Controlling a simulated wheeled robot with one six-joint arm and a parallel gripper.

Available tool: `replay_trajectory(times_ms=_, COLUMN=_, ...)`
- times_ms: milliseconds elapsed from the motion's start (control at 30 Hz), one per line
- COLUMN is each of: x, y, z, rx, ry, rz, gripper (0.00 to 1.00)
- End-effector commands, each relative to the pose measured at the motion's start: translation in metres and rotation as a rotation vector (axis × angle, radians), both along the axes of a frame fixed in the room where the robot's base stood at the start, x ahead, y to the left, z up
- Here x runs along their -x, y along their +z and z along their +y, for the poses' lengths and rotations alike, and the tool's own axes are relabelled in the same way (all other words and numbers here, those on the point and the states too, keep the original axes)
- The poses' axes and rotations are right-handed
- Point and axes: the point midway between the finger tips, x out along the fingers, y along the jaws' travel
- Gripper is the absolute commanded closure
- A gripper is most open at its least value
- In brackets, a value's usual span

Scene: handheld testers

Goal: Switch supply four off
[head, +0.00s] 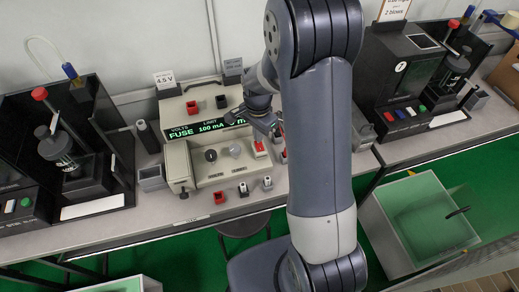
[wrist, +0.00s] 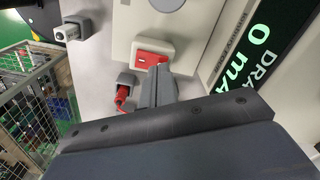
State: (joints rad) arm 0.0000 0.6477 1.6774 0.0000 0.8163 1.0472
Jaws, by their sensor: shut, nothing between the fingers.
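My gripper (head: 270,128) is shut and empty, above the right side of the unit. In the wrist view its fingertips (wrist: 160,72) overlap the switch's lower right part; I cannot tell whether they touch it.
A red plug in a grey socket block (wrist: 124,92) lies close beside the fingers. Another grey block (wrist: 66,33) stands farther off. Black tester cabinets stand left (head: 70,160) and right (head: 405,75). My arm hides the bench right of the unit.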

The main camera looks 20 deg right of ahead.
Motion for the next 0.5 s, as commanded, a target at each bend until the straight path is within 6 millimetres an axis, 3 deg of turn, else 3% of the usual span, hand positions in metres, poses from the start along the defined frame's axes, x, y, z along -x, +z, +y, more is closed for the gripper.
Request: replay_trajectory(times_ms=500, x=0.0001, y=-0.0087, z=0.0000, rx=0.000, ry=0.000, rz=0.000, gripper=1.00)
